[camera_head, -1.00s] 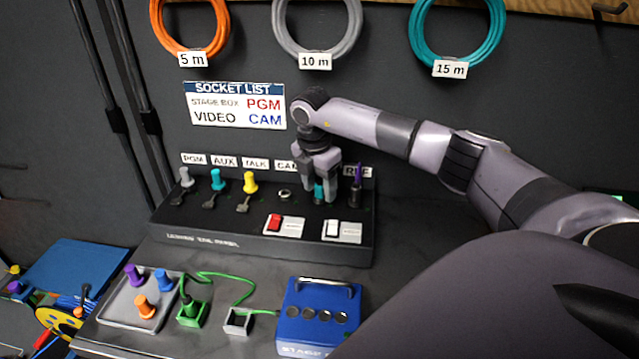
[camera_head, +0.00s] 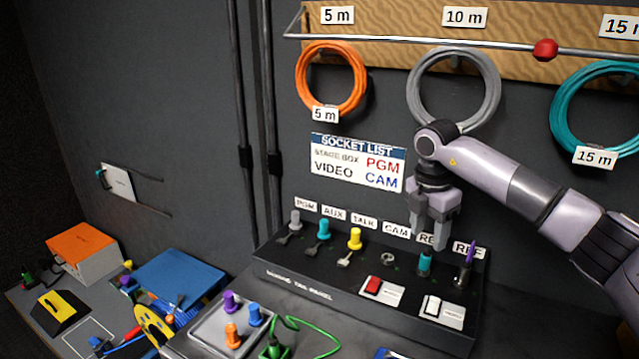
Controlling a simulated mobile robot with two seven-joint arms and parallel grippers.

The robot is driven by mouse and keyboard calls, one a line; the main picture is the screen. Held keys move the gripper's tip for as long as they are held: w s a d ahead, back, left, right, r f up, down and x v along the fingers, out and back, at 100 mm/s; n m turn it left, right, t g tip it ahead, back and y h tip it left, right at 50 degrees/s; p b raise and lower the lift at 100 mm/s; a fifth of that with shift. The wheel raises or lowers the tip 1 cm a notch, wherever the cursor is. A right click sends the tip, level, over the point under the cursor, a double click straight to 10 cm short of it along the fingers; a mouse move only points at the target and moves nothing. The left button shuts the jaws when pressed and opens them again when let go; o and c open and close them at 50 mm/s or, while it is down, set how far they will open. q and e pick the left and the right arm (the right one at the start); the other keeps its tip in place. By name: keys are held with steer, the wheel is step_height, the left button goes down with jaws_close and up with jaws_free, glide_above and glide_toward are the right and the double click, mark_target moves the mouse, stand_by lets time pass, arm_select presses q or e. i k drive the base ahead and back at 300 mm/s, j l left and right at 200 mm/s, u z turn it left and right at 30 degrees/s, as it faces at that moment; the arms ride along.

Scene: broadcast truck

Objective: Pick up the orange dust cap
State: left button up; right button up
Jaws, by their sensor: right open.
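The orange dust cap (camera_head: 233,336) stands upright in a grey tray (camera_head: 205,336) at the lower left of the head view. A purple cap (camera_head: 230,302) and a blue cap (camera_head: 254,316) stand beside it. My right gripper (camera_head: 429,245) is open and points down, just above a teal cap (camera_head: 425,263) on the sloped socket panel (camera_head: 330,284). It is far up and to the right of the orange cap. Its fingers appear empty. My left gripper is not in view.
The panel also carries grey (camera_head: 295,220), teal (camera_head: 323,229) and yellow (camera_head: 355,238) caps. A green cable (camera_head: 318,330) lies right of the tray. A blue case (camera_head: 180,278) and a yellow reel (camera_head: 153,325) lie to its left. Cable coils hang on the wall above.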

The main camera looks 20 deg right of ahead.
mark_target(234, 341)
steer(key=k+j, duration=0.75)
steer(key=j, duration=0.2)
